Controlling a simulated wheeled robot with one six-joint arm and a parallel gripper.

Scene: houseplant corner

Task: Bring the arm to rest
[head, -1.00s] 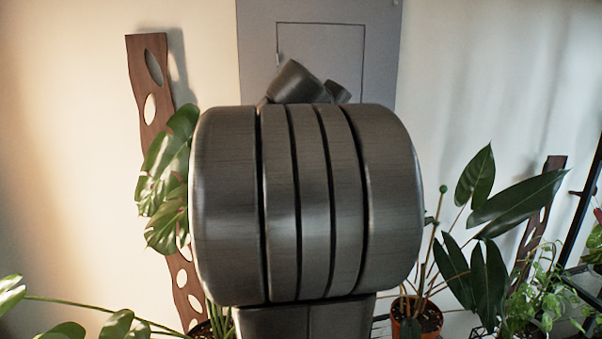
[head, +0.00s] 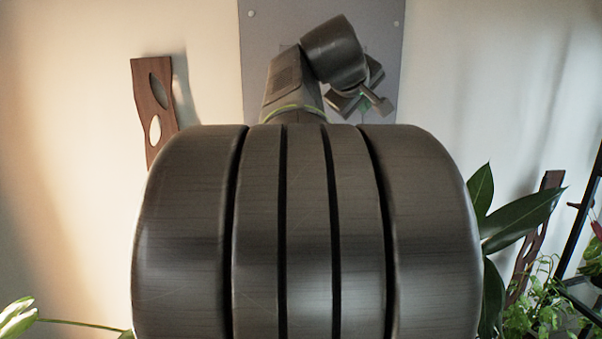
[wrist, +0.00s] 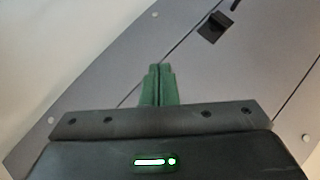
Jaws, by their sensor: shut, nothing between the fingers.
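My gripper shows in the wrist view (wrist: 160,76) with its two green fingers together and nothing between them. It points toward a grey wall panel (wrist: 110,70), and I cannot tell the distance between them. In the head view my gripper (head: 385,106) is small, beyond my arm and in front of the same panel (head: 258,60). My large dark arm joint fills the lower middle of the head view and hides what lies behind it. My arm is raised.
A dark wooden board with oval holes (head: 150,105) stands against the wall at left. Dark glossy leaves (head: 520,222), a bushy green plant (head: 540,305) and a black rack (head: 584,200) stand at right. A dark latch (wrist: 215,27) sticks out from the panel.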

